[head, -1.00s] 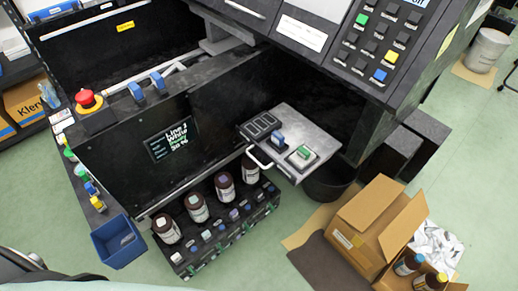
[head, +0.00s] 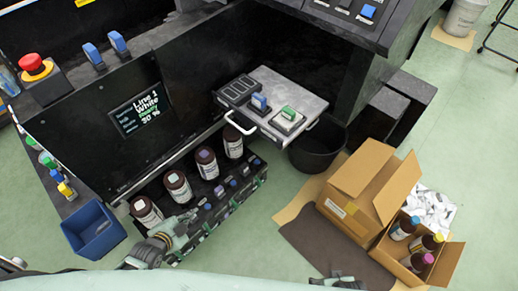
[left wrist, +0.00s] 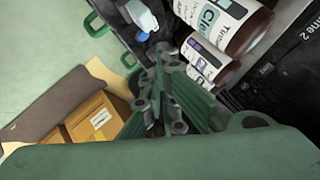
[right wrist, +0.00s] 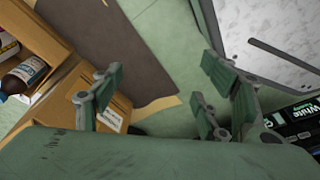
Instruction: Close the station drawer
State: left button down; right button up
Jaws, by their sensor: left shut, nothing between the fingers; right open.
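The grey-topped drawer (head: 290,98), which I take as the station drawer, sticks out from the black machine. It has a white handle and carries a blue-topped and a green-topped block. In the right wrist view a grey panel with a handle (right wrist: 270,40) fills the upper right, beyond the fingers. My left gripper (head: 180,222) is shut and empty, beside the bottle rack and apart from the drawer; its fingers also show in the left wrist view (left wrist: 165,72). My right gripper (right wrist: 160,95) is open and empty; only its tip (head: 338,282) shows at the head view's bottom edge.
Several brown bottles (head: 206,163) stand in the black rack below the machine. A black bucket (head: 318,152) stands under the drawer. Cardboard boxes (head: 372,185) with bottles and a brown mat (head: 335,250) lie at right.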

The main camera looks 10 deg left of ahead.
aim_at(267, 134)
pick_arm(q)
jog(key=w+d+r+m+t+h+b, duration=0.2)
jog(key=w+d+r+m+b, duration=0.15)
jog(key=w+r, duration=0.35)
jog(key=s+d+r+m+t+h+b, duration=0.15)
jog(key=d+r+m+h+b, duration=0.3)
jog(key=r, duration=0.55)
jog(key=s+d+r+m+t+h+b, duration=0.1)
jog(key=d+r+m+t+h+b, duration=0.15)
jog(key=d+r+m, duration=0.65)
jog(key=w+d+n, duration=0.1)
jog(key=w+d, duration=0.1)
jog(key=w, duration=0.1)
jog(key=w+d+r+n, duration=0.1)
jog(key=w+d, duration=0.1)
jog(key=w, duration=0.2)
jog(key=w+d+n+g, duration=0.1)
jog(key=w+d, duration=0.1)
jog(key=w, duration=0.2)
jog(key=shift+w+d+r, duration=0.1)
jog(key=shift+w+r, duration=0.1)
jog(key=shift+w, duration=0.05)
pick_arm(e)
jog(key=w+r+t, duration=0.1)
jog(key=w+r, duration=0.3)
jog(key=r, duration=1.2)
jog(key=shift+r, duration=0.2)
jog(key=shift+a, duration=0.1)
